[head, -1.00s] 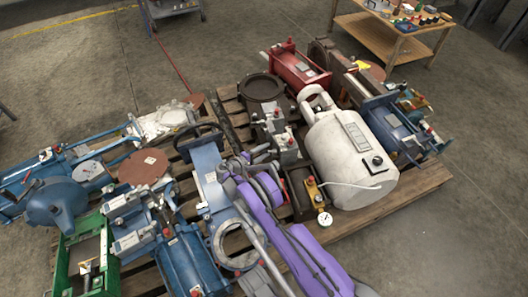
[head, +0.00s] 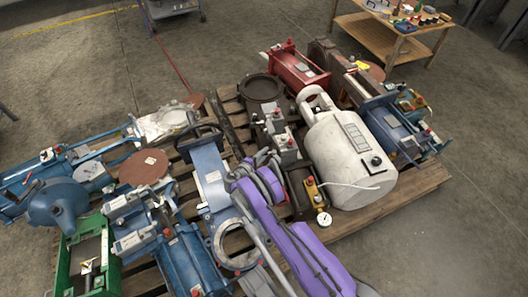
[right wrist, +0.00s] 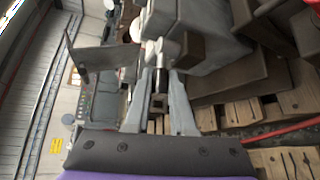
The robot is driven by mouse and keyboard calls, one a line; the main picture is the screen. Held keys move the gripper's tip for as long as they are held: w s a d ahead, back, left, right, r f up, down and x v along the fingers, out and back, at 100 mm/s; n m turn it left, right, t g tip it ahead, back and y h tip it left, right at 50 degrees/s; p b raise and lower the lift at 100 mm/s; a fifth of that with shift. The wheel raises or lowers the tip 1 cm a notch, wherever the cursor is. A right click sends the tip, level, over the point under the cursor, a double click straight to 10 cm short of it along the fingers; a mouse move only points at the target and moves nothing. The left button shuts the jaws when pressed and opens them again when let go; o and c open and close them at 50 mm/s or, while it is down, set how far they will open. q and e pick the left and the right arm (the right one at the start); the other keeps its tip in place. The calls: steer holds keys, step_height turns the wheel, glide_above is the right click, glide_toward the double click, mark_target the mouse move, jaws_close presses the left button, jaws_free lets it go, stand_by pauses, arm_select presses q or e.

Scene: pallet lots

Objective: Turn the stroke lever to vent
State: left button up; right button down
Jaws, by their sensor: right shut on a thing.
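My right arm reaches up from the bottom in the head view, and its gripper (head: 266,156) is beside a grey valve block (head: 287,146) in the middle of the pallet. In the right wrist view the two pale fingers of this gripper (right wrist: 160,98) are closed around a small part, apparently the stroke lever (right wrist: 159,78), just below a larger grey body (right wrist: 200,35). The lever is mostly hidden by the fingers, and I cannot read its marked position. My left gripper is not in view.
A white tank (head: 345,155) stands right of the grey block, with a small gauge (head: 324,219) below it. Blue cylinders, a blue gate valve (head: 209,168) and a red unit (head: 297,67) crowd the wooden pallet (head: 425,186).

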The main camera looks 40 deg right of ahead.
steer(key=shift+s+a+n+t, duration=0.15)
steer(key=shift+n+t, duration=0.25)
steer(key=shift+t, duration=0.1)
steer(key=c, duration=0.8)
jaws_free()
steer(key=shift+o, duration=0.2)
steer(key=p+v, duration=0.2)
steer(key=v, duration=0.8)
steer(key=shift+a+r, duration=0.25)
steer(key=shift+a, duration=0.1)
steer(key=shift+s, duration=0.1)
